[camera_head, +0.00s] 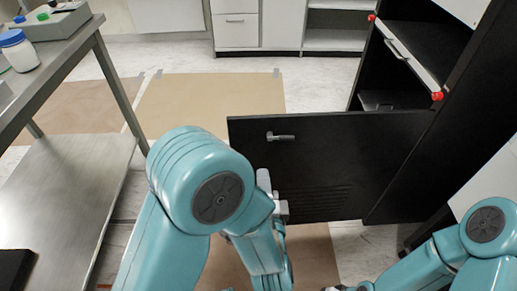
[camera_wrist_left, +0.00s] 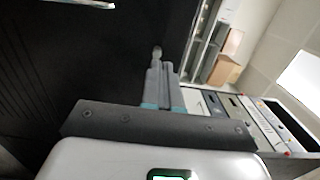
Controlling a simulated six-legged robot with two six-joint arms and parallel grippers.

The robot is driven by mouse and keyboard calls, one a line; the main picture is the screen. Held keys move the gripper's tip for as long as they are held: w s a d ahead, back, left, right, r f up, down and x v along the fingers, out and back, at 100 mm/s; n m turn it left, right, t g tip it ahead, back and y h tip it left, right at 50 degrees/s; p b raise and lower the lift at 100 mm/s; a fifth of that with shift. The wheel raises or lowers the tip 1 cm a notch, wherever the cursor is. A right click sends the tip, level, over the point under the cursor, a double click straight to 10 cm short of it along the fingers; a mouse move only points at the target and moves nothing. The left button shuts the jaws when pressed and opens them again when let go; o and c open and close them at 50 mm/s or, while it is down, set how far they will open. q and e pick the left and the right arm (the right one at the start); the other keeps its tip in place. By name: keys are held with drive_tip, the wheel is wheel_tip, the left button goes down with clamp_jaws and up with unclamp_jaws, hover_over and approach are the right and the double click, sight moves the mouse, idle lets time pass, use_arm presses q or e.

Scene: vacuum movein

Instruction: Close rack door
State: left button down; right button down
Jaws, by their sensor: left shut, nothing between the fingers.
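The rack door (camera_head: 345,150) is a black panel with a silver handle (camera_head: 281,137). It stands open, swung out to the left of the black rack (camera_head: 408,88), and its hinge side is at the right. My left gripper (camera_head: 274,196) is in front of the door's lower left part, partly hidden by my arm. In the left wrist view my left gripper (camera_wrist_left: 157,72) is shut and empty, close to the dark door (camera_wrist_left: 60,60). The handle also shows there at the top left (camera_wrist_left: 90,4). I cannot tell whether the fingers touch the door. My right gripper is out of view.
A steel table (camera_head: 70,185) with a lower shelf stands at the left, with a blue-lidded jar (camera_head: 18,50) on it. White cabinets (camera_head: 235,30) line the back. Brown floor sheets (camera_head: 200,100) cover the open floor.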

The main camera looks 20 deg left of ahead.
sight(258, 134)
use_arm(q)
drive_tip(key=b+x, duration=0.1)
drive_tip(key=x, duration=1)
drive_tip(key=shift+a+f+b, duration=0.1)
drive_tip(key=shift+f+b, duration=0.05)
drive_tip(key=shift+b, duration=0.2)
drive_tip(key=shift+w+a, duration=0.15)
drive_tip(key=shift+w, duration=0.4)
